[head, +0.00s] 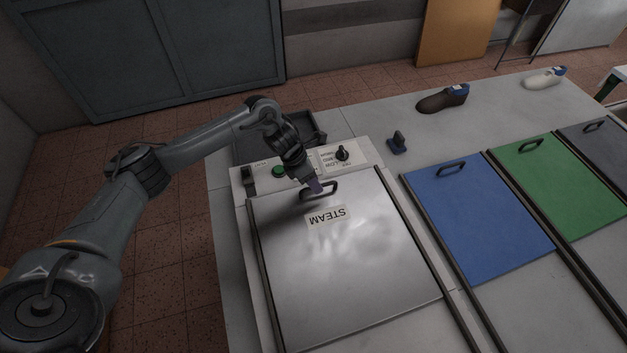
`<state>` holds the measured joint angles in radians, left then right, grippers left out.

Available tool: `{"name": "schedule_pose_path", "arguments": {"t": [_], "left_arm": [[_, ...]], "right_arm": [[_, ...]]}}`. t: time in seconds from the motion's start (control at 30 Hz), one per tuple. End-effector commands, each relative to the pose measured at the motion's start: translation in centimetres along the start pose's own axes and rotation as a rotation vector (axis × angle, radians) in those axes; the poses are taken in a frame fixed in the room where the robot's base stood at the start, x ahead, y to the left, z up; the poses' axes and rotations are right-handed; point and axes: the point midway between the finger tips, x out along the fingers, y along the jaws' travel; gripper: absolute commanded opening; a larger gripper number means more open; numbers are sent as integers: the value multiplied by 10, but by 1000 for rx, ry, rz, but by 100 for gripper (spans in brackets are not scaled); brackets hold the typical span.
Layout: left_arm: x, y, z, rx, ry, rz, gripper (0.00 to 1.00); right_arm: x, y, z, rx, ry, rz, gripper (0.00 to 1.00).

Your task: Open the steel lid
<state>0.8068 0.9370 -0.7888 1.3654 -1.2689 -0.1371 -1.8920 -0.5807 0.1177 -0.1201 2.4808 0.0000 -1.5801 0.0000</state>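The steel lid (345,265) is a large flat metal plate labelled STEAM, lying closed between two dark rails on a white box. Its dark bar handle (320,190) stands near the lid's far edge. My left gripper (314,188) points down at the left part of this handle, touching or very close to it. Its purple-grey fingertips are small and partly hidden, so I cannot tell if they are shut around the bar. My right gripper is not in view.
A panel with a green button (278,171) and a black knob (342,153) lies behind the lid. Blue (475,220) and green (560,185) lids lie to the right.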

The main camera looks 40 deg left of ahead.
Motion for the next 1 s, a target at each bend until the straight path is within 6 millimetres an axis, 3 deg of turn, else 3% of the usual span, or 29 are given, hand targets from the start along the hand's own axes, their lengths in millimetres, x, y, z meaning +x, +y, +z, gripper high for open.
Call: {"name": "schedule_pose_path", "arguments": {"t": [0.3, 0.57, 1.0], "left_arm": [[2, 0, 0, 0, 1, 0, 38], [2, 0, 0, 0, 1, 0, 0], [2, -4, 0, 1, 1, -1, 0]], "right_arm": [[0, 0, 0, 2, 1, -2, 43], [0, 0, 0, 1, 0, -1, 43], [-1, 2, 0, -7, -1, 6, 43]]}}
